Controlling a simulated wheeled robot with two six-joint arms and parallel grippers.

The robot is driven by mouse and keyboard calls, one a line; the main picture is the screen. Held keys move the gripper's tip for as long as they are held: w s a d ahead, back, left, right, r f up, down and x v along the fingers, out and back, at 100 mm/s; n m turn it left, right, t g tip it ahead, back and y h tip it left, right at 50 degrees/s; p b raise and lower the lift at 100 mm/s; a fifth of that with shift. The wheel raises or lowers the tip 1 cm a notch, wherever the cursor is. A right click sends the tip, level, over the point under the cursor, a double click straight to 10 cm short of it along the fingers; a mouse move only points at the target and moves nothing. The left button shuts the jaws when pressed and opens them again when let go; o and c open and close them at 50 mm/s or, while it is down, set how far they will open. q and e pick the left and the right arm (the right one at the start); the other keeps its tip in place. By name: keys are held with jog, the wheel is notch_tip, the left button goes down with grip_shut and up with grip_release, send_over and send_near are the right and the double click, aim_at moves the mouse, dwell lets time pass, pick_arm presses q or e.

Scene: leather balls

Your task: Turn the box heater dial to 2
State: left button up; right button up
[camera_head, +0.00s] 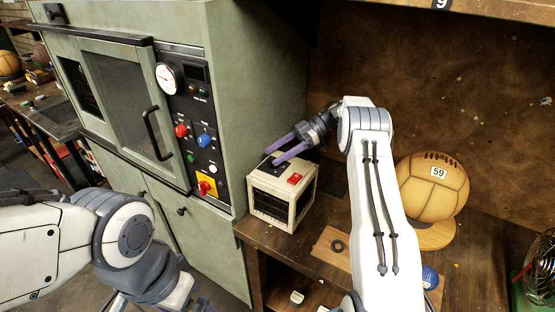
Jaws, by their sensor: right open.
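The box heater (282,196) is a small cream box with dark grilles, standing on a brown wooden shelf beside the green cabinet. A red switch (295,178) sits on its top at the right. A dark dial area (267,167) is on its top toward the back left, partly covered by my gripper; its setting cannot be read. My right gripper (272,156) is open, with its purple fingers over that part of the heater top. Contact with the dial cannot be told. My left arm is at the lower left, with its gripper (200,304) mostly cut off by the bottom edge.
A green oven cabinet (232,110) with knobs, a gauge and a door handle stands just left of the heater. A tan ball (432,187) marked 59 sits on a wooden stand at right. A wooden board (333,246) and a blue ball (430,277) lie nearer.

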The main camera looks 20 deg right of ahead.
jog(key=shift+r+b, duration=0.35)
jog(key=shift+r, duration=0.55)
jog(key=s+d+r+b, duration=0.1)
jog(key=s+d+r, duration=0.6)
jog(key=s+d, duration=0.1)
jog(key=shift+s+r+b, duration=0.15)
jog(key=shift+s+b, duration=0.15)
jog(key=shift+b, duration=0.1)
jog(key=shift+a, duration=0.1)
